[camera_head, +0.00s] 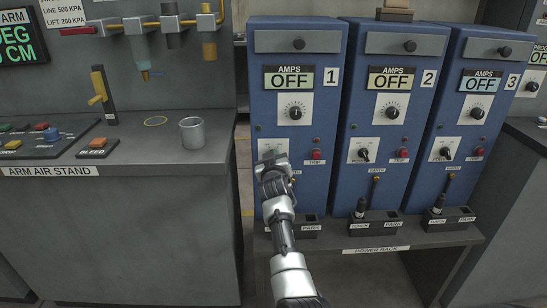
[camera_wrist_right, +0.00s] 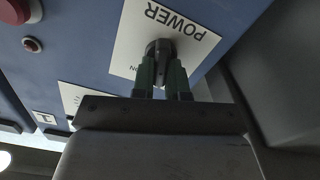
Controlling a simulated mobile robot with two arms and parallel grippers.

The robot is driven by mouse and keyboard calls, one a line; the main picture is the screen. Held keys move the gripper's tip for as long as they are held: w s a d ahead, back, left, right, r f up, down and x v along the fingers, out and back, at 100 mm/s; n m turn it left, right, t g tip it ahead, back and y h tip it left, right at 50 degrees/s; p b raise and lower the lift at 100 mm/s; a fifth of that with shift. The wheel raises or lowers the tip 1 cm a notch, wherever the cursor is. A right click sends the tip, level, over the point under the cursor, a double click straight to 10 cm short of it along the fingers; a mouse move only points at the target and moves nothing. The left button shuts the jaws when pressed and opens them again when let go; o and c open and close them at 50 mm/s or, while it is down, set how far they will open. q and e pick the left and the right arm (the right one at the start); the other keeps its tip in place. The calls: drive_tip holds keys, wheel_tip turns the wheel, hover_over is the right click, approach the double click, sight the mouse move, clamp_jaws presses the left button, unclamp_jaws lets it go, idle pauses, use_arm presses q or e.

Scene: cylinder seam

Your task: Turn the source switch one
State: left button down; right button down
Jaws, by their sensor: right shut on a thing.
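The source one cabinet (camera_head: 262,120) is blue, carries a number 1 plate and its AMPS display (camera_head: 289,79) reads OFF. My right gripper (camera_head: 272,160) reaches its lower left front and hides its power switch in the head view. In the right wrist view the black power switch (camera_wrist_right: 160,50) sits on a white POWER plate, between the two green fingers of my right gripper (camera_wrist_right: 162,76). The gripper is shut on this switch. The wrist view is upside down, and the switch's exact setting is hard to tell. My left gripper is not in view.
Cabinets two (camera_head: 345,110) and three (camera_head: 437,115) stand to the right, both displays OFF. Cabinet one has a dial (camera_head: 295,112) and red trip button (camera_head: 316,154). A power rack shelf (camera_head: 370,240) runs below. A bench (camera_head: 150,160) with a metal cup (camera_head: 192,134) stands left.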

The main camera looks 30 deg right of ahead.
drive_tip(key=shift+n, duration=1.1)
drive_tip(key=c, duration=1.1)
unclamp_jaws()
drive_tip(key=shift+c, duration=0.2)
drive_tip(key=shift+a, duration=0.1)
